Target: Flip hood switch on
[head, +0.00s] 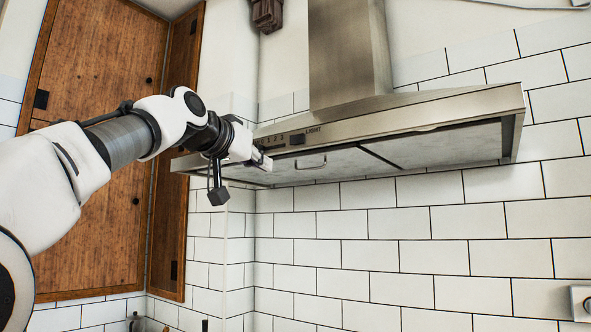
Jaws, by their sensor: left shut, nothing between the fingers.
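The range hood (420,112) is a grey metal canopy with a chimney, mounted on the tiled wall. My left gripper (262,160) is shut and empty at the hood's left front, just left of and slightly below the switch. I cannot tell whether its fingertips touch the hood. The arm hides part of the hood's left end. My right gripper is not in view.
A wooden cabinet (100,150) stands on the left behind my arm. White tiles (400,225) cover the wall below the hood, and the space in front of them is clear. A wall outlet or knob (582,303) shows at the lower right.

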